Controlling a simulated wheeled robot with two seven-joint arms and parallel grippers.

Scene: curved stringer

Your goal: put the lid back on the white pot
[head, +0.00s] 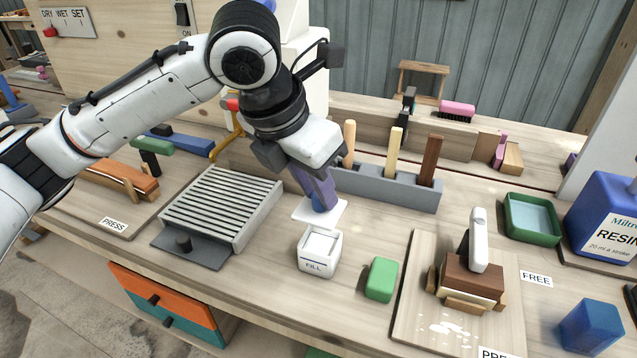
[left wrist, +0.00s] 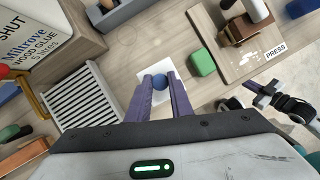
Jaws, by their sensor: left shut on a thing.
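The white pot (head: 318,262), a small square box marked FILL, stands upright on the bench and its top shows uncovered in the head view. The lid is a flat white square (head: 334,213) with a blue knob (head: 318,203). My left gripper (head: 319,201) is shut on the knob and holds the lid behind the pot, apart from it. The left wrist view shows the knob (left wrist: 160,82) between the purple fingers, with the lid (left wrist: 153,69) beyond. Part of my right arm and gripper (left wrist: 262,92) shows at the right there; its jaw opening is unclear.
A grey slatted rack (head: 222,208) stands left of the pot, and a green block (head: 381,279) stands close to its right. A grey tool holder (head: 385,188) is behind. A board (head: 418,285) with a brown wooden tool lies farther right.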

